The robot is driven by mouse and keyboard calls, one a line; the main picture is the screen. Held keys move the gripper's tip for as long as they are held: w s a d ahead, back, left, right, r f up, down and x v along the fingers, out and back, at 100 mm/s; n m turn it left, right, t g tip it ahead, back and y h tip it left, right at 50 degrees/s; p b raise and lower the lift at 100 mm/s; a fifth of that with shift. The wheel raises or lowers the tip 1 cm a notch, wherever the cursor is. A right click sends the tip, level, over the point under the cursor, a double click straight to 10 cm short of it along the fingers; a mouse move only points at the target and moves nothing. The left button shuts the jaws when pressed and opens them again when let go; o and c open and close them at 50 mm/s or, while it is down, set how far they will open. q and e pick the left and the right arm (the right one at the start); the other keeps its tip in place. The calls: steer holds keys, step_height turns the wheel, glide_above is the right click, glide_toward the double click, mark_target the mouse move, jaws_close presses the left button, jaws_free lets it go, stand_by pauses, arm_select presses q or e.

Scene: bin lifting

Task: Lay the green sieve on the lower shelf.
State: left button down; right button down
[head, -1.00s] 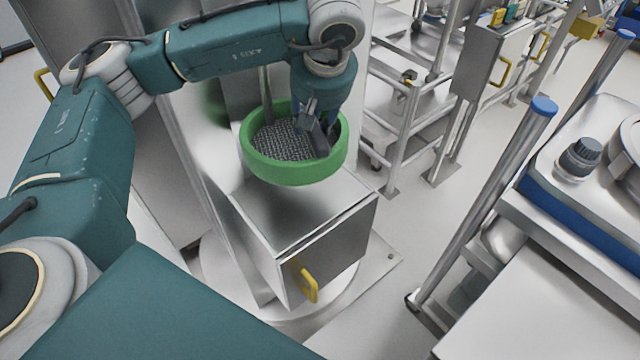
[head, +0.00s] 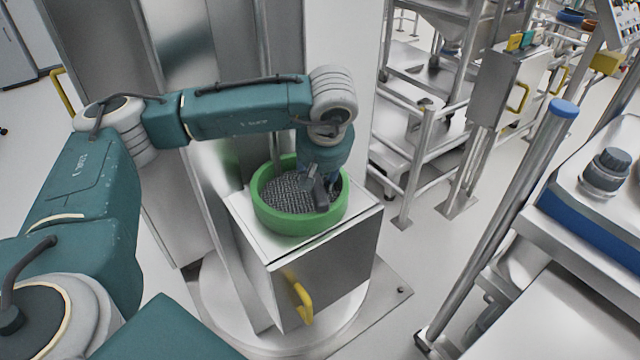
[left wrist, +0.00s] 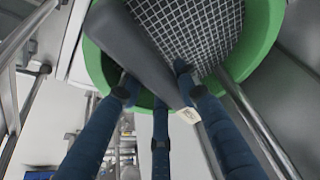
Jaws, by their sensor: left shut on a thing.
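The green sieve (head: 300,224) is a round tub with a grey mesh bottom, seen in the head view over the top of the metal cabinet. I cannot tell whether it touches that top. My left gripper (head: 322,196) reaches down into the sieve at its right side and is shut on it. In the left wrist view the sieve's green rim (left wrist: 266,38) and mesh fill the top, with a dark grey bar crossing in front. The blue fingers of my left gripper (left wrist: 157,92) are around this bar. My right gripper is not in view. I cannot tell which surface is the lower shelf.
The metal cabinet (head: 325,268) has a yellow handle (head: 302,303) on its front and a tall steel column behind it. A railed steel frame (head: 405,150) stands at the back right. A post with a blue cap (head: 563,108) rises at the right. Floor is clear between them.

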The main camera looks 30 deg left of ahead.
arm_select(q)
steer(key=shift+s+a+f, duration=0.1)
steer(key=shift+a, duration=0.1)
steer(key=c, duration=1.4)
jaws_free()
steer(key=shift+o, duration=0.6)
steer(key=shift+d, duration=0.1)
